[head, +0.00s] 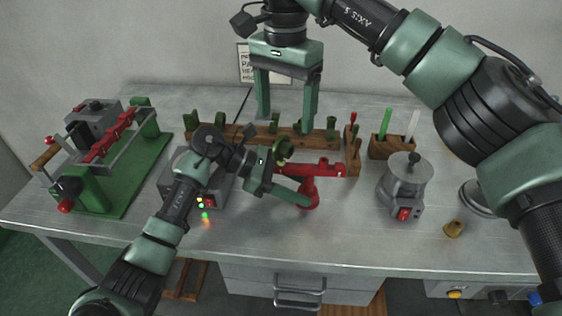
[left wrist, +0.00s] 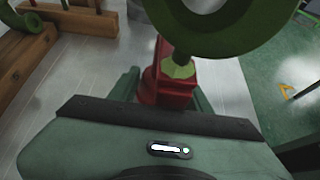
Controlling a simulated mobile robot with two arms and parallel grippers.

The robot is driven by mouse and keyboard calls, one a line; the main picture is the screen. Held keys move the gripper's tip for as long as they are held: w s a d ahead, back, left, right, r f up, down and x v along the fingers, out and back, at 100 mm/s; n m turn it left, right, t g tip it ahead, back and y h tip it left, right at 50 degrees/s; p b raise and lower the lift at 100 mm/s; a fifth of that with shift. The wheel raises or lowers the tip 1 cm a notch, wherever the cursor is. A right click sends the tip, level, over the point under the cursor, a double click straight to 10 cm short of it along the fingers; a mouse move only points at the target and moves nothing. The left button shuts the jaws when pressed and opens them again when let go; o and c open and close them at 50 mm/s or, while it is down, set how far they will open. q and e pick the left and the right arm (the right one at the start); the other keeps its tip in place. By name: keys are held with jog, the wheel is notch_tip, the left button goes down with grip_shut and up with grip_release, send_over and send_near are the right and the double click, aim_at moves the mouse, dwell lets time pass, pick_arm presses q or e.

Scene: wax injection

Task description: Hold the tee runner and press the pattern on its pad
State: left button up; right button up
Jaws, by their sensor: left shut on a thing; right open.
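A green ring-shaped pattern (head: 284,148) sits at the left end of the crossbar. In the left wrist view the ring (left wrist: 225,25) looms close, and its green foot (left wrist: 180,69) appears to meet the red runner (left wrist: 165,88); I cannot tell how firmly. My right gripper (head: 286,120) is open and empty, fingers pointing down, above and behind the pattern.
A wooden rack (head: 235,130) with several green patterns runs behind. A grey box (head: 175,185) with lights is left of the runner; a green-based machine (head: 125,185) is farther left. A grey pot (head: 405,178), stick holder (head: 392,150) and brass cup (head: 454,229) are right. The front middle is clear.

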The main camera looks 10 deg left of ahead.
dwell(0.3)
pick_arm(q)
jog(key=o, duration=1.1)
jog(key=shift+c, duration=0.2)
jog(key=shift+a, duration=0.1)
